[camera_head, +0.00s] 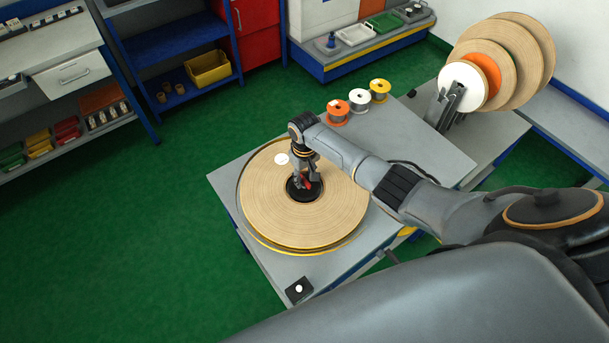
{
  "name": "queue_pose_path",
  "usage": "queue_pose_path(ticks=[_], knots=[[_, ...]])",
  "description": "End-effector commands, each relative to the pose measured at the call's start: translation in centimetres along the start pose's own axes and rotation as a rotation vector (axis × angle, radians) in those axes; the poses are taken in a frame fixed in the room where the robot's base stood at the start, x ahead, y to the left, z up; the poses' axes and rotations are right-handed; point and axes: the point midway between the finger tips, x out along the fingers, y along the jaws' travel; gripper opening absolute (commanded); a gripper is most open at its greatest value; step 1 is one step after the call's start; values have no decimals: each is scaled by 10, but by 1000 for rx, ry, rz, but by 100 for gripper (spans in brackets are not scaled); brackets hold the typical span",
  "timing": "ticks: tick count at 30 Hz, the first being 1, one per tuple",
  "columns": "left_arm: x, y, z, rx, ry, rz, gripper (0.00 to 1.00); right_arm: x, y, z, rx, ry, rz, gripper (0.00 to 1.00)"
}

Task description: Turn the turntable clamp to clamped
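The turntable bears a large tan tape reel (287,219), which lies flat on the grey table. A yellow rim (279,247) shows around its edge. At the reel's centre is a black hub with the clamp (303,196); a small red part shows there. My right gripper (304,182) points down over the hub, right at the red part. The gripper is small and dark here, and I cannot tell whether its fingers are open or touch the clamp. A round white label (282,159) lies on the reel. My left gripper is not in view.
Orange, white and yellow spools (337,111) stand behind the turntable. Several upright reels (520,55) lean at the back right. A small black box with a white button (299,289) sits at the table's front corner. Green floor (120,230) is clear on the left.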

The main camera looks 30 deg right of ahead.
Motion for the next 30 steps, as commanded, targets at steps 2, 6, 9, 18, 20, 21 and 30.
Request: queue_pose_path(ticks=[2,6,9,18,20,21,30], knots=[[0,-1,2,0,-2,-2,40,-1,0,0,0,0,0,34],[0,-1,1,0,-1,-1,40,-12,1,0,0,1,0,34],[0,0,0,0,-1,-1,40,-27,1,0,-1,2,1,34],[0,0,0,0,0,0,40,-90,0,-1,0,3,0,34],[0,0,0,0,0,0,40,-100,0,0,-1,3,1,34],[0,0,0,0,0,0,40,-105,0,-1,0,3,0,34],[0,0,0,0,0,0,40,-121,0,0,0,0,0,34]])
